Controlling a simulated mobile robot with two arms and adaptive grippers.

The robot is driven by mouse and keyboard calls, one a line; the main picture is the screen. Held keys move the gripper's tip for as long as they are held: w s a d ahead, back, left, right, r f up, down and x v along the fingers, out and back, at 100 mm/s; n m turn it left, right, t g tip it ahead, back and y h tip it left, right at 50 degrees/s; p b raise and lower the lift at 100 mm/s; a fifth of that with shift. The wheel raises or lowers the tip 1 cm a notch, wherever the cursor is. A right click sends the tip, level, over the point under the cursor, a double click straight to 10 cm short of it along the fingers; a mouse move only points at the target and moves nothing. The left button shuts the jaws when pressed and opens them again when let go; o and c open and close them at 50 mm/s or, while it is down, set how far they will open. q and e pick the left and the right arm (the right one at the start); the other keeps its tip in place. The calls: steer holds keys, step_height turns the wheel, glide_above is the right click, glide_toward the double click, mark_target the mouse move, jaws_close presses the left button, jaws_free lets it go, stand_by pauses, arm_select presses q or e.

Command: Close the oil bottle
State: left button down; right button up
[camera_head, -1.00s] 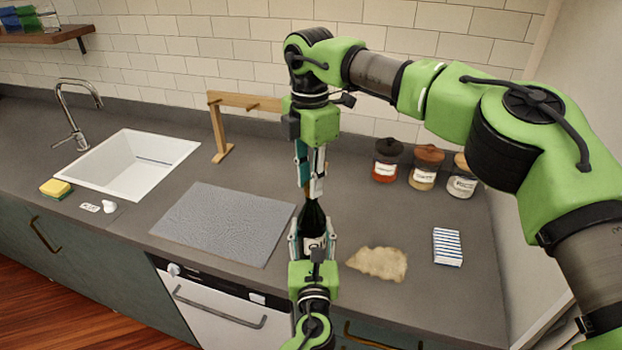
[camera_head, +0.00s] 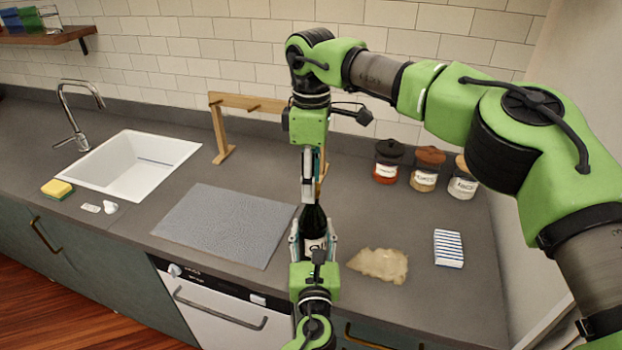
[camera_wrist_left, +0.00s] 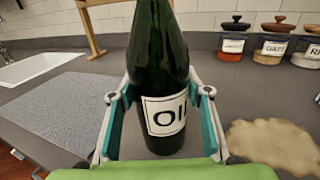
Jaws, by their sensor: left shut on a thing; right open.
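The dark green oil bottle (camera_head: 313,222) stands upright near the counter's front edge. Its white label reading "OI" shows in the left wrist view (camera_wrist_left: 163,115). My left gripper (camera_head: 313,240) is shut on the bottle's body, with a finger on either side. My right gripper (camera_head: 313,198) points down directly above the bottle, its fingers around or just over the neck top. It is open. The bottle's mouth is hidden by the right fingers, and I cannot see a cap.
A grey mat (camera_head: 228,225) lies left of the bottle, and a beige cloth (camera_head: 379,265) lies to its right. A striped box (camera_head: 448,248) is farther right. Several lidded jars (camera_head: 424,168) and a wooden stand (camera_head: 220,135) are behind. A white sink (camera_head: 140,162) is at the left.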

step_height(320, 180, up, 12)
stand_by(0.4)
arm_select(q)
steer(key=c, duration=1)
jaws_free()
steer(key=shift+c, duration=0.2)
steer(key=s, duration=1.2)
steer(key=shift+d, duration=0.15)
